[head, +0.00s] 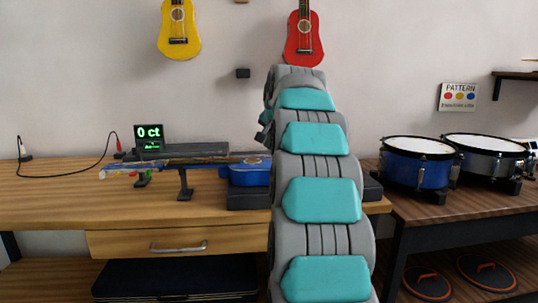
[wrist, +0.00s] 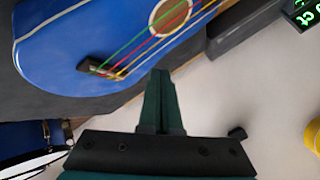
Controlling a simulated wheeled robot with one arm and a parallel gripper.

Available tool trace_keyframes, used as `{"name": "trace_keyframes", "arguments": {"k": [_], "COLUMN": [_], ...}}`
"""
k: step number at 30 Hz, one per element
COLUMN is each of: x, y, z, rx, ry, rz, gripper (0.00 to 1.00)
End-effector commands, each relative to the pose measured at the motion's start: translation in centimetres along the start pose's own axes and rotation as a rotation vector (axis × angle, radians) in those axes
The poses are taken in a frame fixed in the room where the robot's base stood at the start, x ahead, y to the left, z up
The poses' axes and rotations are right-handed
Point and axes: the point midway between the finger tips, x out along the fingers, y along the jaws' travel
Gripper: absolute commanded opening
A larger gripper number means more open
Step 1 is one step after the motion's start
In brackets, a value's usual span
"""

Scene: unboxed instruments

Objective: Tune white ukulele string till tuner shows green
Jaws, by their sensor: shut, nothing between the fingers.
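A blue ukulele (head: 250,175) lies on the wooden table, its neck pointing left over a small stand. My gripper (wrist: 161,72) is shut and empty, apart from the strings. In the head view my arm hides it.
Yellow (head: 178,30) and red (head: 304,38) ukuleles hang on the wall. A blue drum (head: 415,168) and a grey drum (head: 487,160) stand on the right table. A cable (head: 68,171) lies at the left. The table's left front is clear.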

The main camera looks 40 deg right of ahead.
Motion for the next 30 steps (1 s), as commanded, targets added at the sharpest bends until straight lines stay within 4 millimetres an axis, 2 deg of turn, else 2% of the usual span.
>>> {"name": "trace_keyframes", "arguments": {"k": [5,21,30], "x": [-0.4,-3.5,-3.5], "y": [-0.3,-2.6,-2.5], "z": [-0.3,-2.5,-2.5], "rx": [0.000,0.000,0.000], "ry": [0.000,0.000,0.000], "rz": [-0.001,-0.002,-0.001], "gripper": [0.00,0.00,0.00]}}
